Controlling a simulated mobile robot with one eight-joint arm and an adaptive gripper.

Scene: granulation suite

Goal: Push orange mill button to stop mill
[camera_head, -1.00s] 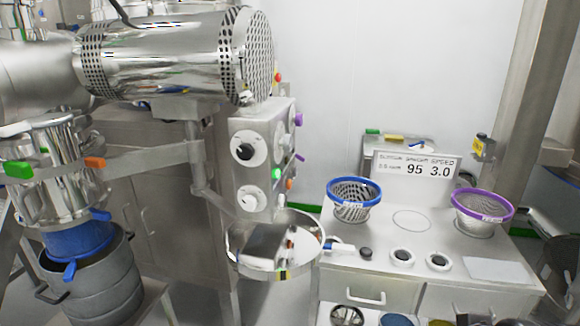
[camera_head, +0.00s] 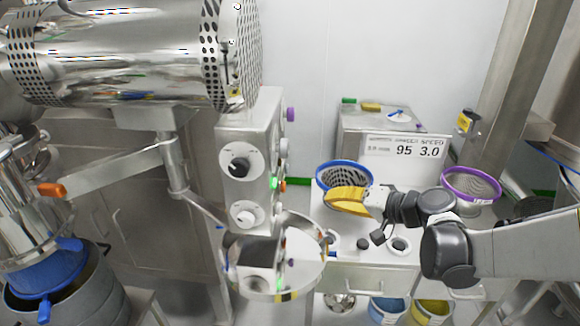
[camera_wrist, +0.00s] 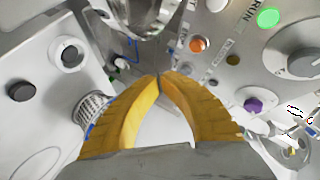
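The mill's control panel (camera_head: 245,150) is a grey metal box in the middle left of the head view. On its right side sit a small orange button (camera_head: 283,185) and a green button (camera_head: 274,183). In the wrist view the orange button (camera_wrist: 197,45) is above and right of my fingertips, with the green RUN button (camera_wrist: 268,18) further right. My gripper (camera_head: 331,201) has yellow fingers and is to the right of the panel, apart from it. In the wrist view my gripper's fingertips (camera_wrist: 161,77) meet, with nothing between them.
A purple knob (camera_wrist: 253,104) is on the panel too. A round metal pan (camera_head: 262,292) hangs below the panel. A blue-rimmed basket (camera_head: 345,176) and a purple-rimmed basket (camera_head: 470,185) stand on the bench at right. An orange tab (camera_head: 50,190) is at far left.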

